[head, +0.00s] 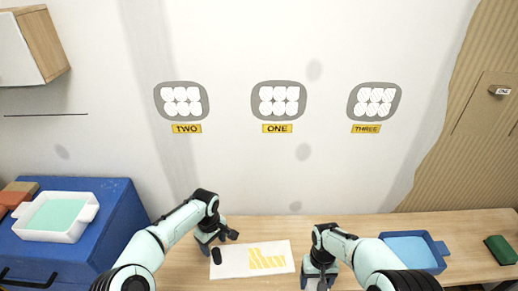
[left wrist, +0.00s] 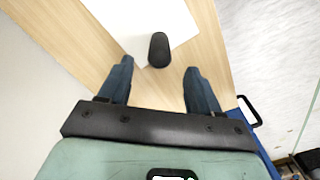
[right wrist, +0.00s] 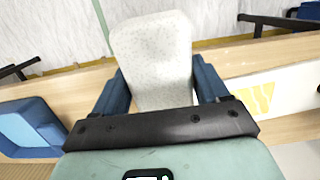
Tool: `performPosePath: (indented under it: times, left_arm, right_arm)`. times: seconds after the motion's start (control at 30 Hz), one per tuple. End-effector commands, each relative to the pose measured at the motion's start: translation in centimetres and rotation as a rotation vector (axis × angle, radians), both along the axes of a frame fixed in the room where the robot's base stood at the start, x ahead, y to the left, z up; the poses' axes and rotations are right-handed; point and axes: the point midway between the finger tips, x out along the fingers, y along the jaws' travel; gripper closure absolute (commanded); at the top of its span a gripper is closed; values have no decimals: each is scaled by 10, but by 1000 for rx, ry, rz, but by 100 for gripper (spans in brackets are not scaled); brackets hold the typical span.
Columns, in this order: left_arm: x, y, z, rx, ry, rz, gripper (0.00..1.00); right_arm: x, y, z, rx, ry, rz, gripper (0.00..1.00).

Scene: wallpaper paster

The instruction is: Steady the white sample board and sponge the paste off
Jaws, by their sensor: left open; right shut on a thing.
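The white sample board (head: 232,262) lies on the wooden table, with yellow paste stripes (head: 267,258) on its right half and a black grip (head: 216,256) at its left end. My left gripper (head: 224,238) is open above that end. In the left wrist view the black grip (left wrist: 159,50) stands between and just beyond its fingertips (left wrist: 158,68), apart from both. My right gripper (head: 319,270) is shut on a pale speckled sponge (right wrist: 157,60), right of the board. The board and its yellow paste also show in the right wrist view (right wrist: 285,90).
A blue tray (head: 442,246) with a light blue inside stands right of my right arm, and a green block (head: 501,250) lies beyond it. A white tub (head: 85,232) sits on a blue cabinet (head: 122,210) at the left. The wall rises behind the table.

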Motion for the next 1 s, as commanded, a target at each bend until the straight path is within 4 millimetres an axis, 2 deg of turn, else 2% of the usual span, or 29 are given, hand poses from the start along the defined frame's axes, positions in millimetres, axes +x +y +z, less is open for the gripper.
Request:
performPosePath:
  times: [0.03, 0.2, 0.5, 0.7, 0.97, 1.0]
  left_arm:
    - [0, 0, -14, -1, 3, 0, 37]
    - [0, 0, -39, -1, 3, 0, 37]
    - [0, 0, -73, -1, 1, 0, 37]
    - [0, 0, -81, -1, 1, -1, 37]
    - [0, 0, -81, -1, -1, -1, 37]
    - [0, 0, -81, -1, -1, -1, 40]
  right_arm:
    - [0, 0, -12, 0, 4, 0, 58]
    - [-1, 0, -31, 0, 10, 0, 58]
    - [0, 0, -55, 0, 17, 0, 58]
    - [0, 0, -59, 0, 19, 0, 58]
    - [0, 0, -59, 0, 19, 0, 58]
    - [0, 0, -59, 0, 19, 0, 58]
